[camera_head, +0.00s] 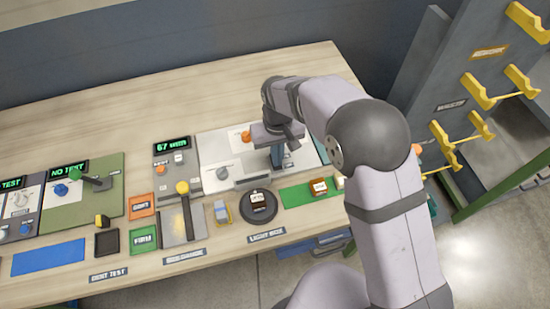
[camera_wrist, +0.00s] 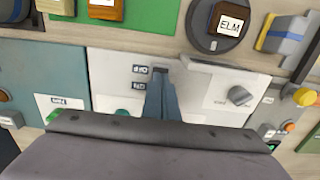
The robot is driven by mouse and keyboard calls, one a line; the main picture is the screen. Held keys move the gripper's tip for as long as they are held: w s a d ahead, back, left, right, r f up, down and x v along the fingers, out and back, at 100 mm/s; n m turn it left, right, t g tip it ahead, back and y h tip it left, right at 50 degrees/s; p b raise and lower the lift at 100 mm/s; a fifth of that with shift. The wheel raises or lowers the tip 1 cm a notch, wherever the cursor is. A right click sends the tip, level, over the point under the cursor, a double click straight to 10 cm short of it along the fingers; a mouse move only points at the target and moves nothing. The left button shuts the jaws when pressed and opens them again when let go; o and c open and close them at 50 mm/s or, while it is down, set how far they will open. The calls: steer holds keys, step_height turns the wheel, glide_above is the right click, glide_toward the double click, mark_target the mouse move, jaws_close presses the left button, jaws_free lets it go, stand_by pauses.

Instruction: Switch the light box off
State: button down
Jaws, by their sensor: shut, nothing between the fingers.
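The light box (camera_head: 215,150) is a pale panel on the bench, above the LIGHT BOX label (camera_head: 267,236). A grey knob (camera_head: 222,173) sits on its left part; the knob also shows in the wrist view (camera_wrist: 238,95). In the wrist view, two small dark labels (camera_wrist: 139,77) are on the white panel (camera_wrist: 110,70), one reading like OFF. My gripper (camera_head: 278,166) is shut and empty, pointing down over the panel's right part. Its blue-grey fingertips (camera_wrist: 160,75) are just beside the labels. The fingers hide the spot there, so I cannot tell the switch's position or whether they touch it.
A dark round stand (camera_head: 259,213) with an ELM block (camera_head: 259,197) is in front of the panel. A green mat (camera_head: 296,196) with blocks lies to its right. A yellow-knobbed lever (camera_head: 182,188) stands to the left. The bench behind is clear.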

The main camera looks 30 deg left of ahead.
step_height(320, 180, up, 6)
steer(key=p, duration=0.4)
stand_by(0.3)
stand_by(0.3)
